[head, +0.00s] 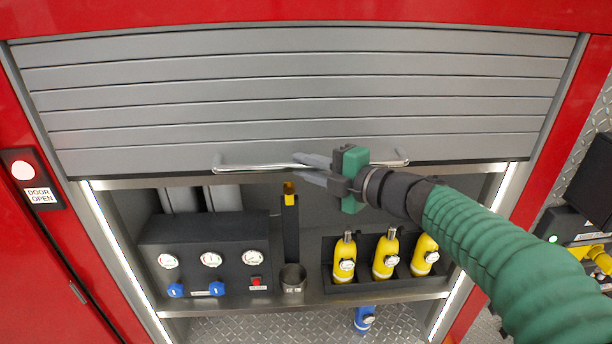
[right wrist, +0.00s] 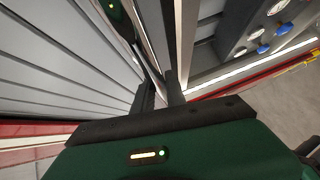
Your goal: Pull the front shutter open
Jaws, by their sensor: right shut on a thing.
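The front shutter (head: 290,85) is a grey slatted roller door, raised part way, with its lower edge above the compartment's shelf. A silver bar handle (head: 250,167) runs along its bottom slat. My right gripper (head: 312,168) is shut on the handle near its middle; the fingers cover part of the bar. In the right wrist view my right gripper (right wrist: 160,92) has its fingers around the bar, with the shutter slats (right wrist: 60,65) at the left. My left gripper is not in view.
Below the shutter, the open compartment holds a gauge panel (head: 205,255), several yellow cylinders (head: 385,257) and a metal cup (head: 293,277). Lit side rails (head: 120,250) frame it. Red bodywork (head: 35,250) with a "DOOR OPEN" sign (head: 39,198) stands at the left.

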